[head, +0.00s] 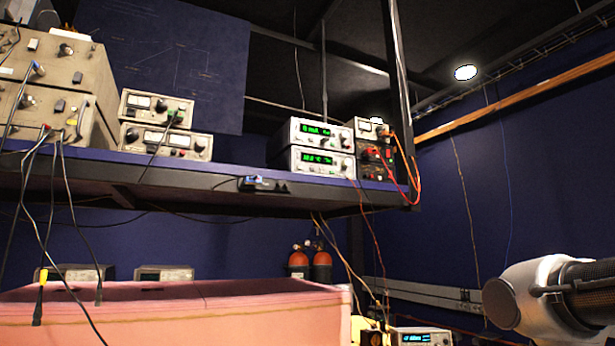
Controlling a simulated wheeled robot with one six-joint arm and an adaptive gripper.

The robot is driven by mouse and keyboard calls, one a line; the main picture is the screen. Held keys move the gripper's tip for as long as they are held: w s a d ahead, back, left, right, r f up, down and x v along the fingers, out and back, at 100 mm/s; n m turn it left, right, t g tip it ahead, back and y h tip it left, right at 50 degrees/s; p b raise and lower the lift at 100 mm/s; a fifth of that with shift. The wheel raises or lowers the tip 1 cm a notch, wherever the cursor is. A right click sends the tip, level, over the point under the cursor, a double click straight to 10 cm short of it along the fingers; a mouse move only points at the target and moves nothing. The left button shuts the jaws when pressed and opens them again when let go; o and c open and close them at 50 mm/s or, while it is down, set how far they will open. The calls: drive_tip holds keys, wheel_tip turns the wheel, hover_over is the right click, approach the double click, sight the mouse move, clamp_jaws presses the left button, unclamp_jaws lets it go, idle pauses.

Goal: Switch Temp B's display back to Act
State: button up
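Two white instruments with lit green displays are stacked on the shelf, an upper one (321,134) and a lower one (322,162). Each has small knobs or buttons to the right of its display. Another instrument with a lit blue-green display (421,337) shows at the bottom edge, partly cut off. The labels are too small to read, so I cannot tell which unit is Temp B or what its display is set to. Part of my arm shows at the lower right. My gripper is out of view.
A blue-topped shelf (225,168) carries beige instruments (55,70) at the left and smaller meters (165,140). Cables hang over its edge. A pink foam block (180,310) fills the lower left. Orange cylinders (322,265) stand behind it. Red and orange leads hang at the shelf's right end.

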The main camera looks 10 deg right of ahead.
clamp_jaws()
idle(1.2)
